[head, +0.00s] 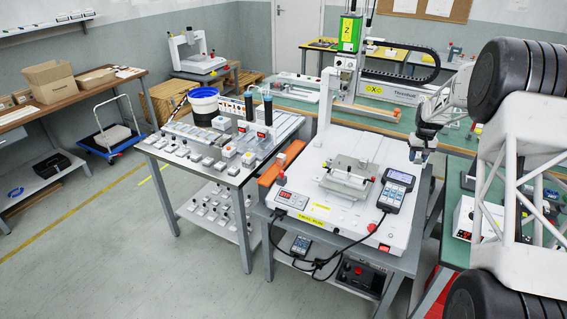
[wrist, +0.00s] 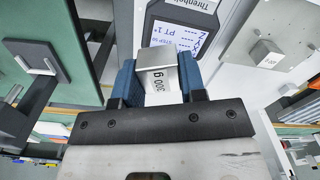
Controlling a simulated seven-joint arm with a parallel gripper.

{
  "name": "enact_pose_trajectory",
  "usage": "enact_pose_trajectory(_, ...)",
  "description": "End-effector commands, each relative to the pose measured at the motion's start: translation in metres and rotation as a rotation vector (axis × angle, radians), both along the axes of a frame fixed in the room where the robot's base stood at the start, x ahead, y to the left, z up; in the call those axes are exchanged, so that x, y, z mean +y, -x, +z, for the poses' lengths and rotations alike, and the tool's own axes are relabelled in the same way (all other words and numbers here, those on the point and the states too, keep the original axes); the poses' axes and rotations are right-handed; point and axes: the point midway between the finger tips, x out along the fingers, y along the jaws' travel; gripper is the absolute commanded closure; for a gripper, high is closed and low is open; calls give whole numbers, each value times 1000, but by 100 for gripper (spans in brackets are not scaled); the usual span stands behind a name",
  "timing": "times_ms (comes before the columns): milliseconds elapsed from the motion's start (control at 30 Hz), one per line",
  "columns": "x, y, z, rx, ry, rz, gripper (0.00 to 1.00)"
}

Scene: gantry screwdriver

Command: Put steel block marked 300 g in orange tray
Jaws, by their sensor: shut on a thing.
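The steel block marked 300 g (wrist: 158,72) is held between the blue finger pads of my gripper (wrist: 156,80) in the wrist view. Its printed label faces the camera. The orange tray (head: 270,178) sits at the left edge of the machine table, well to the left of my gripper.
A metal fixture (head: 348,175) sits mid-machine, between gripper and tray. The gantry column (head: 326,105) rises behind. Another marked block (wrist: 267,54) shows at right in the wrist view. A crowded table (head: 225,175) stands left.

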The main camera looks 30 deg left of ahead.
Motion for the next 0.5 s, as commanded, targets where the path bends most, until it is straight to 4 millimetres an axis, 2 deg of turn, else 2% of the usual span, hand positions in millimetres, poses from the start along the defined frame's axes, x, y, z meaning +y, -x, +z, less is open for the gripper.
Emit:
enact_pose_trajectory(267, 85, 26, 4, -1, 0, 166, 95)
enact_pose_trajectory(500, 161, 57, 1, -1, 0, 338, 95)
